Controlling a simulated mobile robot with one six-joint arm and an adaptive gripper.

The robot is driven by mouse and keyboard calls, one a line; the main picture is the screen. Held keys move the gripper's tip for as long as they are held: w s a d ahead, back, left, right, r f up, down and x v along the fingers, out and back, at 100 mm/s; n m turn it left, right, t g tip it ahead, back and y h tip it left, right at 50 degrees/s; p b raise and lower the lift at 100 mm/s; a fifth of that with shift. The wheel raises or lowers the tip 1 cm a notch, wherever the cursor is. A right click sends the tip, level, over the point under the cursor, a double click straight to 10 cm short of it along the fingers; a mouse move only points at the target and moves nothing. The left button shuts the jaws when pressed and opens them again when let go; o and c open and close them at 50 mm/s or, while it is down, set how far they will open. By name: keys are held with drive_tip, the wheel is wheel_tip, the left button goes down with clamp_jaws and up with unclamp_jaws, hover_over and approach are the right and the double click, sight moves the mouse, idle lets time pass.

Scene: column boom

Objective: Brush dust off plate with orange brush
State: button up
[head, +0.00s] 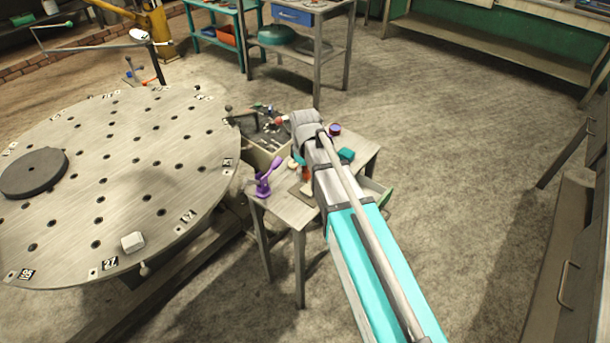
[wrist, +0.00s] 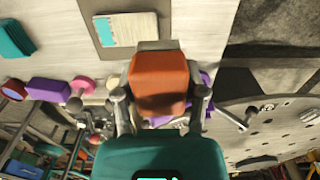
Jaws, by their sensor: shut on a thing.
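In the wrist view my gripper (wrist: 160,95) is shut on an orange block-shaped piece, the orange brush (wrist: 160,75). Its bristles cannot be made out. I cannot tell whether this is the task's plate, and no dust can be made out. A large round metal plate (head: 140,180) with holes and number tags stands left of the table.
A tool tray (head: 249,151) adjoins the round plate. The floor between is clear.

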drive_tip(key=shift+w+a+f, duration=0.15)
drive_tip(key=shift+w+a, duration=0.05)
drive_tip(key=shift+w, duration=0.05)
